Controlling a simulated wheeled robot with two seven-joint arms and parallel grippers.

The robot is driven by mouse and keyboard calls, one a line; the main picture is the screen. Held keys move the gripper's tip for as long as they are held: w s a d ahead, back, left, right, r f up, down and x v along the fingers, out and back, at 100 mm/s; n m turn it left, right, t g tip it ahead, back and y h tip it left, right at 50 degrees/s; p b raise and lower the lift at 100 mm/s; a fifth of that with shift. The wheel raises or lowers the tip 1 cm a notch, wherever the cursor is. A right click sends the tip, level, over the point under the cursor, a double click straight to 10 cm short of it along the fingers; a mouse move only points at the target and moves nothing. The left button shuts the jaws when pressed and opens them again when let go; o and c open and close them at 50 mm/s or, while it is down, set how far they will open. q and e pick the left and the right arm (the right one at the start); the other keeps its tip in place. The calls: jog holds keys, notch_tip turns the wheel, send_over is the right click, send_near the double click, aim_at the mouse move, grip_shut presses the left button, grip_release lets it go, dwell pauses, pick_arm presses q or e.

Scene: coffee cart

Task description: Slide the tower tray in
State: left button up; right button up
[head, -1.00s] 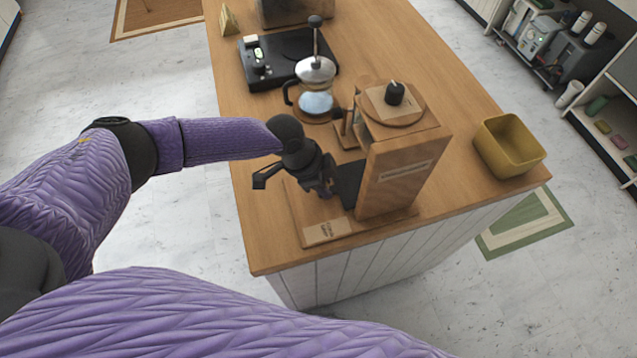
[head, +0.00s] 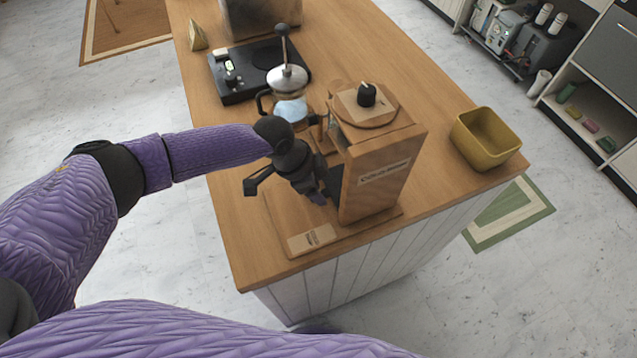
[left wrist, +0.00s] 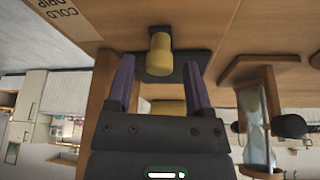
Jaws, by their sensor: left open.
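The wooden tower (head: 378,190) stands on a wooden base near the counter's front edge. Its dark tray (head: 335,181) shows at the tower's left side, partly hidden by my gripper. In the left wrist view the tray (left wrist: 197,57) is a dark plate with a yellow knob (left wrist: 160,55). My left gripper (head: 318,197) is open beside the tower. Its purple fingers (left wrist: 160,72) lie on either side of the knob, with visible gaps, so it holds nothing. A second yellow part (left wrist: 168,106) shows lower between the fingers. How far the tray is in cannot be told. My right gripper is not in view.
A glass carafe (head: 290,110) with a plunger stands behind my gripper, near a black appliance (head: 235,85). A yellow bin (head: 485,140) stands at the counter's right end. A label block (head: 311,238) lies on the tower's base. The counter's front left is clear.

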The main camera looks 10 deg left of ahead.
pick_arm(q)
jog(key=p+v, duration=0.2)
jog(key=v, duration=0.7)
